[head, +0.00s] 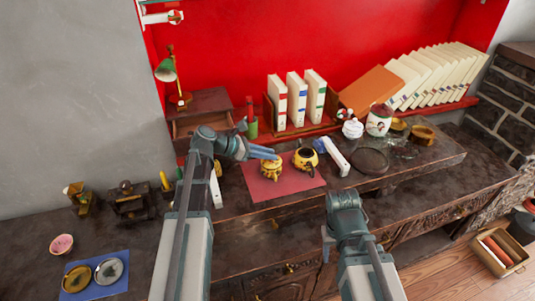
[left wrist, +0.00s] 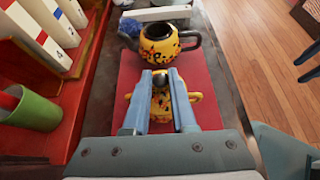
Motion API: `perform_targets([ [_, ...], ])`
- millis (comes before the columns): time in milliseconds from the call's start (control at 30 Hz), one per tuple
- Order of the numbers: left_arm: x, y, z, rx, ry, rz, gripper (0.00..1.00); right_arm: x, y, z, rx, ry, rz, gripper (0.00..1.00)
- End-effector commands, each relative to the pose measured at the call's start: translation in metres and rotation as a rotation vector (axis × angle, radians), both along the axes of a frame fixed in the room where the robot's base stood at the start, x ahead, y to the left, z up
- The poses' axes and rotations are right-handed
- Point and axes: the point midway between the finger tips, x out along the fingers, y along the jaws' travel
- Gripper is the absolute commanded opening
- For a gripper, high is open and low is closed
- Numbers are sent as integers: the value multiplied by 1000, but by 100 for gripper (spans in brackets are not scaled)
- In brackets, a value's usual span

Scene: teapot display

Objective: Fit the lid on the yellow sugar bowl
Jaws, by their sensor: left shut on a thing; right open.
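The yellow sugar bowl (head: 271,172) stands on the red mat (head: 290,188); it also shows below my fingers in the left wrist view (left wrist: 161,119), with small handles at its sides. My left gripper (head: 275,154) is directly over the bowl. In the left wrist view its fingers (left wrist: 160,82) are shut on the lid (left wrist: 160,77) by its dark knob. The lid is above or at the bowl's mouth; the fingers hide the rim, so I cannot tell whether it is seated. My right gripper (head: 328,243) is open and empty, in front of the dresser, apart from everything.
A yellow teapot (head: 305,159) with dark spout and handle stands close to the right of the bowl. A blue-and-white object (head: 332,155) lies beyond it. A green cup (head: 251,128) and upright books (head: 296,98) stand behind. A dark round plate (head: 370,162) is further right.

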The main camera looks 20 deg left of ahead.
Motion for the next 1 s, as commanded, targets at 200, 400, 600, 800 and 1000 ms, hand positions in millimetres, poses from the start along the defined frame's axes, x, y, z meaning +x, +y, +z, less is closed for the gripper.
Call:
perform_targets([
  [200,0,0,-4,0,0,0,0,0,0,-4,0,0,0,50],
  [400,0,0,-5,0,0,0,31,0,0,-5,0,0,0,50],
  [600,0,0,-5,0,0,0,59,0,0,-5,0,0,0,50],
  [800,0,0,-5,0,0,0,59,0,0,-5,0,0,0,50],
  [1000,-7,11,5,0,1,3,59,0,0,5,0,0,0,50],
])
